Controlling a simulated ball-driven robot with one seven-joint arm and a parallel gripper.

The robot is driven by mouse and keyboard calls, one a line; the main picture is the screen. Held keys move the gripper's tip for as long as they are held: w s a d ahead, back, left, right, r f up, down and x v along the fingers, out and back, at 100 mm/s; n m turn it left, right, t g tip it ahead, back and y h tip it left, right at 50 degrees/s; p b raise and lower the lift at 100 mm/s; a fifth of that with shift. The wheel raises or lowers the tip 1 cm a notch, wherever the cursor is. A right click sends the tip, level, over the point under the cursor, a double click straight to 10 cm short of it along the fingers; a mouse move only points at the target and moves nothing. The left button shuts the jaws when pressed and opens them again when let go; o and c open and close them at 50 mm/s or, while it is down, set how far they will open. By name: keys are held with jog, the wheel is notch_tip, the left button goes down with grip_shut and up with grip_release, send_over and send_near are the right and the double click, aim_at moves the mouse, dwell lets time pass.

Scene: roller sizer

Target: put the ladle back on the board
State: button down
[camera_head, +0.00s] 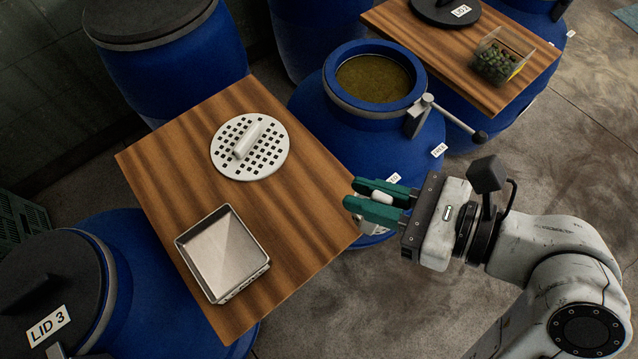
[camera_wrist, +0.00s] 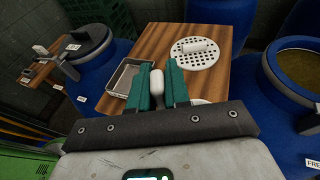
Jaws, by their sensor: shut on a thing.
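My gripper (camera_head: 366,197) is at the right of the wooden board (camera_head: 205,150), just beyond its right corner. Its green fingers are shut on a white rounded handle, which I take to be the ladle (camera_head: 383,198). The handle also shows between the fingers in the wrist view (camera_wrist: 157,88). A pale piece shows below the fingers in the head view; it may be the ladle's lower part, mostly hidden. The board carries a white perforated disc (camera_head: 272,158) with a handle and a shallow metal tray (camera_head: 222,255). Bare wood lies between and around them.
An open blue barrel (camera_head: 330,105) with murky brownish liquid stands behind my gripper. A closed barrel labelled LID 3 (camera_head: 45,290) is at left. A second wooden board (camera_head: 425,40) at upper right carries a clear box of green pieces (camera_head: 497,62) and a black lid.

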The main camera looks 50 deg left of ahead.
aim_at(369, 228)
jog(key=a+f, duration=1)
jog(key=f, duration=0.1)
jog(key=shift+s+b, duration=0.2)
jog(key=shift+b, duration=0.1)
jog(key=shift+f, duration=0.15)
jog(key=c, duration=1.1)
grip_release()
jog(key=shift+f, duration=0.1)
jog(key=v, duration=1.2)
jog(key=shift+d, duration=0.1)
